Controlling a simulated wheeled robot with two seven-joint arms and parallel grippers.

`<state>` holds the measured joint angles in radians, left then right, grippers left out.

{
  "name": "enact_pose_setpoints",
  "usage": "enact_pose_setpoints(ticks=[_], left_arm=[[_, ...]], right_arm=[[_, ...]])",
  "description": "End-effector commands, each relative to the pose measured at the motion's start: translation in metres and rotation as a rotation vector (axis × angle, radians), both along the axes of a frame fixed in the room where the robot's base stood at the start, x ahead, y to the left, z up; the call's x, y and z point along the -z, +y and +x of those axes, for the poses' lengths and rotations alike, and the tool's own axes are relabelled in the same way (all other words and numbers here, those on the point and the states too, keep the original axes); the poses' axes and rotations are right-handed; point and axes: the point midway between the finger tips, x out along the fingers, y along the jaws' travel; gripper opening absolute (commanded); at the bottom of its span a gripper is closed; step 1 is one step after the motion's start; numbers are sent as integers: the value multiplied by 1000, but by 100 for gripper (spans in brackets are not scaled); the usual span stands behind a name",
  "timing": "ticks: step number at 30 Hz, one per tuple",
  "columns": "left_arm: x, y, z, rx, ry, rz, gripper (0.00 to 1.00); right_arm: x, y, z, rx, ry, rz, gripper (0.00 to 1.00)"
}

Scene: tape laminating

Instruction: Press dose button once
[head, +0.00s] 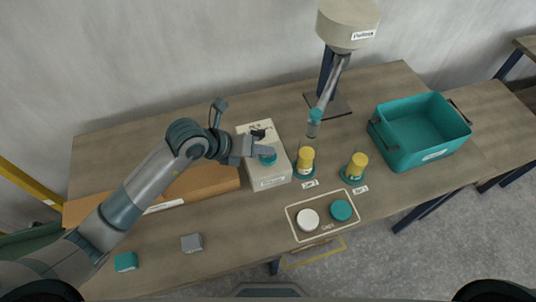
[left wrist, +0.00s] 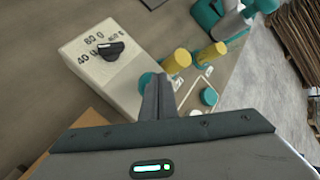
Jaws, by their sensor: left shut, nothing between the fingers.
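The dose box (head: 270,182) is a beige box with a black dial and a round teal dose button (head: 269,159) on top. In the left wrist view the box (left wrist: 92,72) shows its dial (left wrist: 110,50) and printed numbers; the button (left wrist: 146,80) is partly hidden by my fingers. My left gripper (head: 271,151) is shut and empty, its fingertips right over or at the button. I cannot tell whether they touch it or whether it is pressed down. My right gripper is not in view.
A pellet hopper (head: 347,22) stands behind, its tube reaching down near a yellow container (head: 306,157). A second yellow container (head: 357,163) is right of it. A caps tray (head: 328,228), teal bin (head: 402,152), grey block (head: 191,243) and teal block (head: 126,261) are around.

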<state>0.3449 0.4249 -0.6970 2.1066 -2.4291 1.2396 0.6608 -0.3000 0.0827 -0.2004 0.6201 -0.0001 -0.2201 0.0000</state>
Motion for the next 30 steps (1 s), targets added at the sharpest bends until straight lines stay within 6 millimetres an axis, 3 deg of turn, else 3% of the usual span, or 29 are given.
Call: enact_pose_setpoints(ticks=[30], left_arm=[[10, 0, 0, 1, 1, 0, 0]], right_arm=[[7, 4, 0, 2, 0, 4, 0]])
